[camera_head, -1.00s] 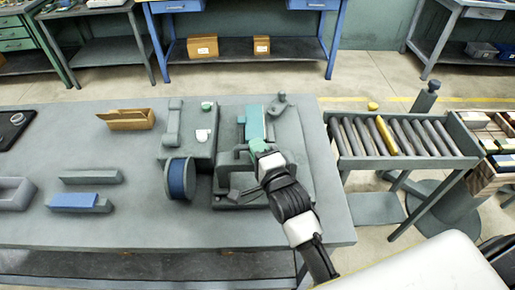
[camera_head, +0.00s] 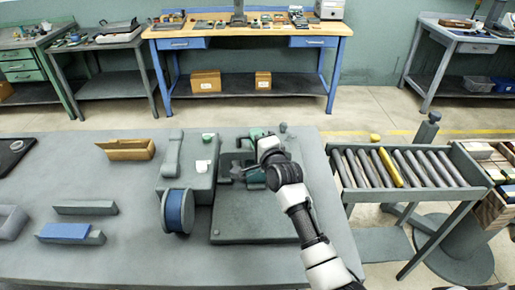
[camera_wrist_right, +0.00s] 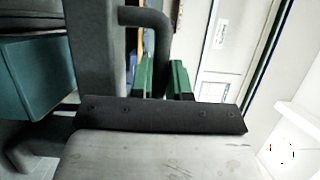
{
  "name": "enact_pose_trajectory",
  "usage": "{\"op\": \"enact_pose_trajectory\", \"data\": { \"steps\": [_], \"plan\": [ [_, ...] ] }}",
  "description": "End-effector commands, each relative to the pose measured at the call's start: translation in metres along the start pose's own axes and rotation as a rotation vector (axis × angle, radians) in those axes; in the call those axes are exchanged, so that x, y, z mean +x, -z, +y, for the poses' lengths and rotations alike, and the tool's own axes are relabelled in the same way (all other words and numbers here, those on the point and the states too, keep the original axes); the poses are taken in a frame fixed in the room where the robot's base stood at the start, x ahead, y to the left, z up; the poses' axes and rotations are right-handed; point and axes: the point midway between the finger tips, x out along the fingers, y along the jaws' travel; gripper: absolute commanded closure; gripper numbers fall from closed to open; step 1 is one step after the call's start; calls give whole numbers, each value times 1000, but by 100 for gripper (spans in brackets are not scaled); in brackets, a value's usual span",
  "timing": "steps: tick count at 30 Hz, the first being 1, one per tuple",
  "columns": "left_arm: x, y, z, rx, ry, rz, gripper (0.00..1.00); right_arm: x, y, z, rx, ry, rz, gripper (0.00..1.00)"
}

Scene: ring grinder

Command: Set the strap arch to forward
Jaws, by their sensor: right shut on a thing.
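The grinder stands on the grey table, with a flat grey base plate (camera_head: 255,225) whose near part is bare. The grey strap arch (camera_head: 238,160) sits at the far part of this plate. It is partly hidden by my right gripper (camera_head: 257,135) and arm, so its exact tilt is hard to tell. In the right wrist view the green fingers (camera_wrist_right: 164,80) are on either side of a bent grey handle (camera_wrist_right: 158,30) and shut on it. A teal block shows beside it in the wrist view (camera_wrist_right: 35,85). My left gripper is out of view.
A grey housing with a blue-faced wheel (camera_head: 178,211) stands left of the plate. A cardboard bin (camera_head: 128,150) and a blue-topped block (camera_head: 65,231) lie farther left. A roller stand (camera_head: 405,165) is at the right. The table's near middle is clear.

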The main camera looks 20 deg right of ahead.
Motion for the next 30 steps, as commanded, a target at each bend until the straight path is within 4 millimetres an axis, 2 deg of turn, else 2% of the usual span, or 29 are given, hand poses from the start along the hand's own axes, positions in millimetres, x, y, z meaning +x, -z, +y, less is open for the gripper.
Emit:
{"op": "enact_pose_trajectory", "data": {
  "steps": [10, 11, 15, 25, 30],
  "plan": [
    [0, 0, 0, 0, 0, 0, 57, 2, 2, -4, -2, 6, 3, 100],
    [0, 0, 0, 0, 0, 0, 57, 2, 2, -4, -2, 7, 3, 80],
    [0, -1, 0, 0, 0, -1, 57, 2, 2, -3, -2, 5, 2, 59],
    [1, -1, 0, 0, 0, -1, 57, 0, 2, -1, 0, 2, 1, 57],
    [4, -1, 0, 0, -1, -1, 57, -19, 1, 1, 2, 1, 1, 57]
  ]
}}
